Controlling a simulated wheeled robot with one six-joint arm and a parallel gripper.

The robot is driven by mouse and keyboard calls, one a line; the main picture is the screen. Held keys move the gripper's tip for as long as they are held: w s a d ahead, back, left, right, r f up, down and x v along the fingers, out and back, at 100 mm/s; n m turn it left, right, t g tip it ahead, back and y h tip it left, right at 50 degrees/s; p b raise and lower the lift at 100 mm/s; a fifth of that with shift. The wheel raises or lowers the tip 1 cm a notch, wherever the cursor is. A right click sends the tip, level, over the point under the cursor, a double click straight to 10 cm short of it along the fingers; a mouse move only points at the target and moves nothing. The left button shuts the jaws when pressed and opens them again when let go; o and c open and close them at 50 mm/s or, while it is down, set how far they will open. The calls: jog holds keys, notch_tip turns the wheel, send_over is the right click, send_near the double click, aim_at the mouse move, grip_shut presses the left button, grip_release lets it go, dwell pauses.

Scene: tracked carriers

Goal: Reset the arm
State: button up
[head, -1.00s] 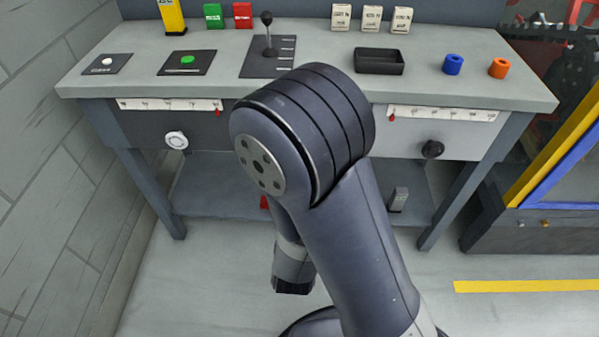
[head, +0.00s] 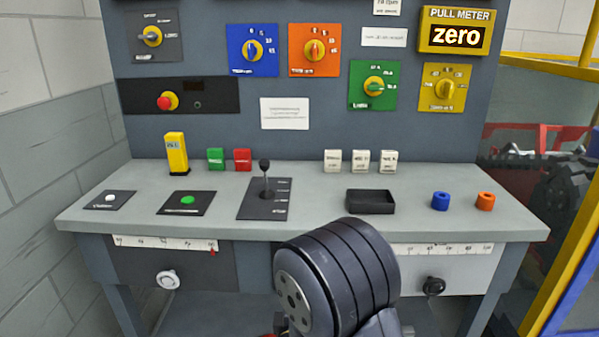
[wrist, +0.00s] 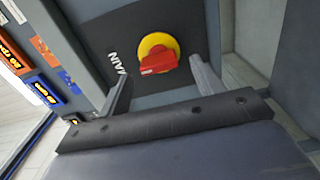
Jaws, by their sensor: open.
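My arm (head: 340,275) shows in the head view as a dark, ribbed joint in front of the bench. My gripper is out of sight there. In the wrist view my gripper (wrist: 160,72) is open, with its two grey fingers apart and nothing held. A red rotary handle on a yellow disc (wrist: 157,52) shows between and beyond the fingers, on a dark plate lettered "MAIN". I cannot tell how far the fingers are from it.
A brick wall (head: 40,150) is at left.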

jog(key=shift+w, duration=0.9)
jog(key=shift+s, duration=0.1)
jog(key=s, duration=1.1)
jog(key=w+m+b, duration=0.9)
jog(key=m, duration=0.8)
jog(key=shift+w+d+r, duration=0.15)
jog(key=shift+r, duration=0.05)
